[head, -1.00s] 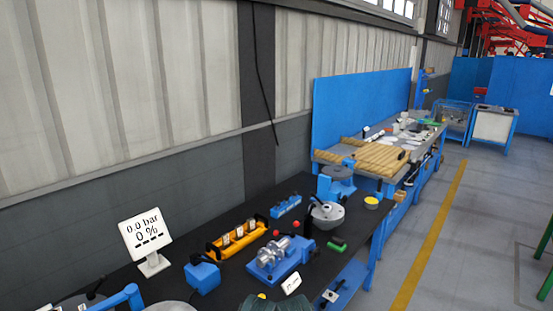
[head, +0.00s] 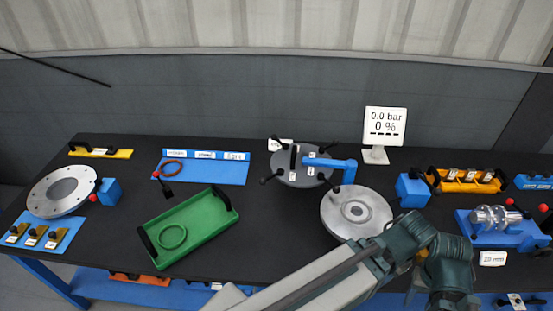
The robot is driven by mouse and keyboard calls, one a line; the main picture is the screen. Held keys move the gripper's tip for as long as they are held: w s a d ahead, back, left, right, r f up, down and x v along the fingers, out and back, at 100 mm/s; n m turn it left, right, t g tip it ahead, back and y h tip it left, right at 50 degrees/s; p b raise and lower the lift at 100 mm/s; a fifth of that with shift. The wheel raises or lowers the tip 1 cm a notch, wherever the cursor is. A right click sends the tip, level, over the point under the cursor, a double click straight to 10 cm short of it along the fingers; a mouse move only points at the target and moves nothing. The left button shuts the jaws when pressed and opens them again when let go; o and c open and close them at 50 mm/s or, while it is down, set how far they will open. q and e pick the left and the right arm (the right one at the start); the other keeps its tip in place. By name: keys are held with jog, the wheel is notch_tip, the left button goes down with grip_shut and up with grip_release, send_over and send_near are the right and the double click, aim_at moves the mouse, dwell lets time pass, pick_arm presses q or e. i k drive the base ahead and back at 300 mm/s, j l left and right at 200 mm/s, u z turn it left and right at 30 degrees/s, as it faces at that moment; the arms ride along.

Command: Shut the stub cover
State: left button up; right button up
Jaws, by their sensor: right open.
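A dark grey round cover (head: 304,168) with several black knobs and white labels hangs on a blue swing arm (head: 333,165) at the back middle of the bench in the head view. A silver flanged disc with a round centre opening, the stub (head: 357,212), stands in front and to the right of it. The cover is swung off to the left, and the opening is uncovered. My left gripper is out of view.
A display reading 0.0 bar, 0 % (head: 384,126) stands behind the stub. A green tray (head: 190,228) with a ring and a bolted disc (head: 62,191) are at left. A blue block (head: 412,190), yellow rack (head: 466,180) and blue fixture (head: 500,226) are at right.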

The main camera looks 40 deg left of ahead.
aim_at(302, 164)
jog(key=u, duration=1.15)
